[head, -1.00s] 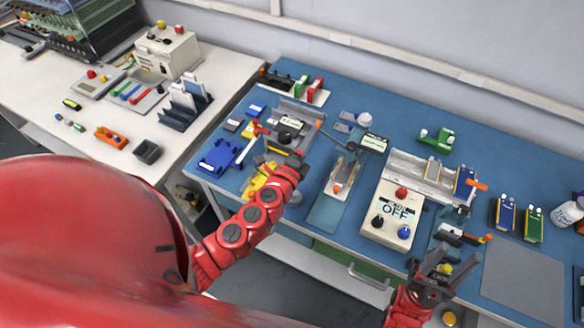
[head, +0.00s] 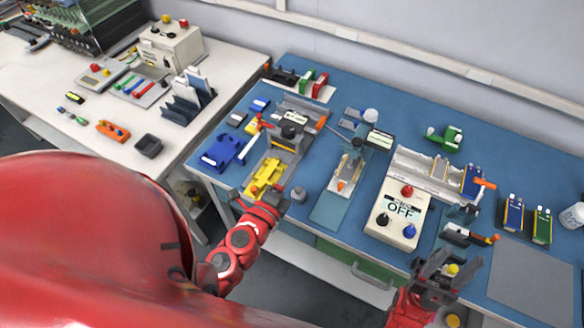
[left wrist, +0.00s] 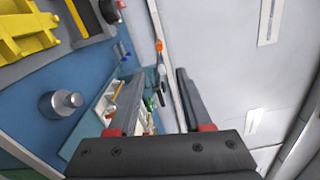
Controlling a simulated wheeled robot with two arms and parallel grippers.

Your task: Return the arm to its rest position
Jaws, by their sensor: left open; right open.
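My left arm shows at the lower left of the head view. Its gripper (head: 258,200) is over the front edge of the blue bench, just in front of the yellow fixture (head: 265,175). In the left wrist view the two dark fingers (left wrist: 156,78) are apart with nothing held between them. The yellow fixture also shows at the top left there (left wrist: 22,30), clear of the fingers. My right gripper (head: 436,268) is at the front edge of the bench, lower right, with its fingers apart and empty.
A grey knob-topped cylinder (head: 298,194) stands close to my left gripper and also shows in the left wrist view (left wrist: 62,103). A control box reading OFF (head: 398,212) stands between the arms. A grey mat (head: 530,283) is bare at right. The white bench (head: 60,135) is at left.

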